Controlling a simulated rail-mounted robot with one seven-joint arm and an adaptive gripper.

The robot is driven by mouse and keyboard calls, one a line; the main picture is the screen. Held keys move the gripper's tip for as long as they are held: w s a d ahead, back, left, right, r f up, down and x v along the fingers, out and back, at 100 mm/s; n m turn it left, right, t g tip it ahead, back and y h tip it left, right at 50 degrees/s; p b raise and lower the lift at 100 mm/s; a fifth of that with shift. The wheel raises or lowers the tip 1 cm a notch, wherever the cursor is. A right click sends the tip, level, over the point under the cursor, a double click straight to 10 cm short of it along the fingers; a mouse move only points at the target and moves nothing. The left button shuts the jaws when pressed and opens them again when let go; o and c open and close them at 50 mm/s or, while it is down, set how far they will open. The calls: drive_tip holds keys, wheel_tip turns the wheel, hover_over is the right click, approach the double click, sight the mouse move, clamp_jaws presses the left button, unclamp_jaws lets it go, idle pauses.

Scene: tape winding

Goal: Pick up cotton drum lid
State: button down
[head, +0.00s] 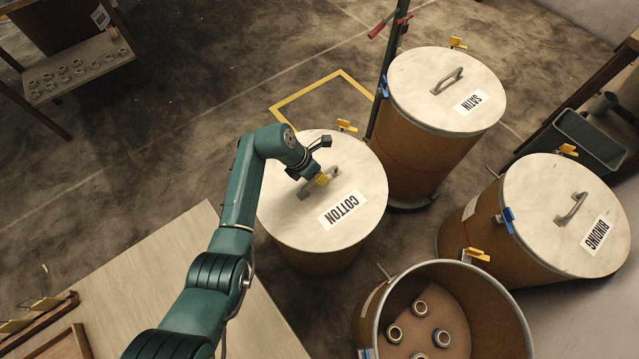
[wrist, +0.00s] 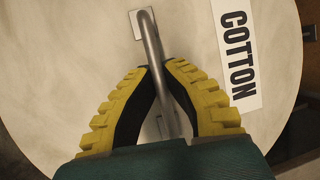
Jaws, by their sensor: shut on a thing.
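The cotton drum lid (head: 283,224) is a pale round disc with a grey bar handle (head: 334,172) and a white COTTON label (head: 342,209). It lies on top of its brown drum (head: 318,259), seemingly level; whether it is seated or slightly raised I cannot tell. My gripper (head: 321,180) is at the handle, above the middle of the lid. In the wrist view, the yellow-and-black fingers of my gripper (wrist: 160,72) are shut on the handle (wrist: 150,38), one on each side. The lower part of the handle is partly hidden by the fingers.
A lidded SATIN drum (head: 420,75) stands behind to the right, and a BINDING drum (head: 540,200) at right. An open drum (head: 375,305) in front holds several tape rolls. A wooden table (head: 150,290) is at lower left. Open floor (head: 190,120) lies at upper left.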

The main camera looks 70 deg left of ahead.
drive_tip(key=shift+r, duration=0.15)
wheel_tip(320, 180, up, 28)
drive_tip(key=p, duration=1.3)
drive_tip(key=shift+w, duration=0.1)
